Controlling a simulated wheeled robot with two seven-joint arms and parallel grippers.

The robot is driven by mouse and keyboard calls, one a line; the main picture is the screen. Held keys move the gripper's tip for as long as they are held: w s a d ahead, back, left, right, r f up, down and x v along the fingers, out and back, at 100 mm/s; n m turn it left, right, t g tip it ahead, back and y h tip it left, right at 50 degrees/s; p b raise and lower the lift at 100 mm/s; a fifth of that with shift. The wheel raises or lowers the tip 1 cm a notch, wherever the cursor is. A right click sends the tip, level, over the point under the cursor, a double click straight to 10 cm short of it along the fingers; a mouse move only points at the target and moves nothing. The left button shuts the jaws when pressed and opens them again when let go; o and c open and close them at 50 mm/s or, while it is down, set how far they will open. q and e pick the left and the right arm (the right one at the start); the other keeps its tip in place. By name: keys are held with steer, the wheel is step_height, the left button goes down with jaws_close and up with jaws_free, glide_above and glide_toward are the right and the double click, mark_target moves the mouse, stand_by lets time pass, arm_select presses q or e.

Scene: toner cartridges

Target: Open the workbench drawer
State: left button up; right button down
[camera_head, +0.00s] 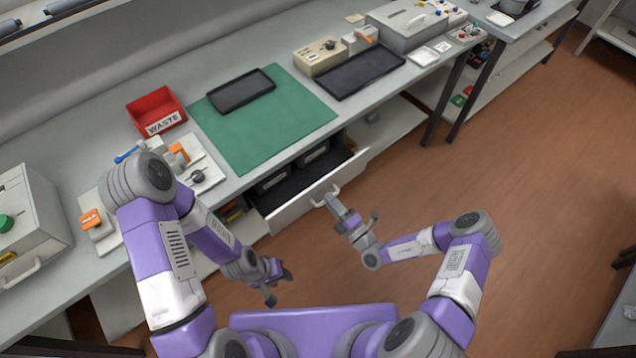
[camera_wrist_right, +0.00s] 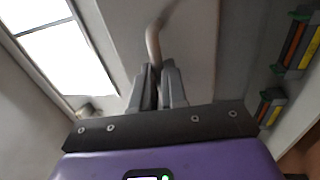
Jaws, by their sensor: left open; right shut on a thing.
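The workbench drawer (camera_head: 295,212) stands pulled out from under the bench, with its white front panel away from the bench and its dark inside showing dark boxes (camera_head: 273,181). Its handle (camera_head: 325,194) is on the front panel; it also shows in the right wrist view (camera_wrist_right: 153,45). My right gripper (camera_head: 333,200) is at the handle. In the right wrist view its fingers (camera_wrist_right: 158,85) are shut on the handle bar. My left gripper (camera_head: 278,283) is open and empty, low in front of the bench and left of the drawer, apart from it.
The workbench carries a green mat (camera_head: 262,125), a red waste bin (camera_head: 156,112), black trays (camera_head: 360,72) and small devices. A lower shelf (camera_head: 388,122) lies right of the drawer. The brown floor (camera_head: 500,180) is clear to the right.

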steer(key=r+p+v, duration=0.1)
steer(key=r+v, duration=0.1)
steer(key=v, duration=1)
steer(key=shift+s+d, duration=0.35)
steer(key=shift+s, duration=0.15)
steer(key=c, duration=1.2)
jaws_free()
steer(key=shift+o, duration=0.2)
steer(key=v, duration=0.7)
steer(key=shift+s+d+p, duration=0.2)
steer(key=shift+p, duration=0.1)
steer(key=shift+a, duration=0.1)
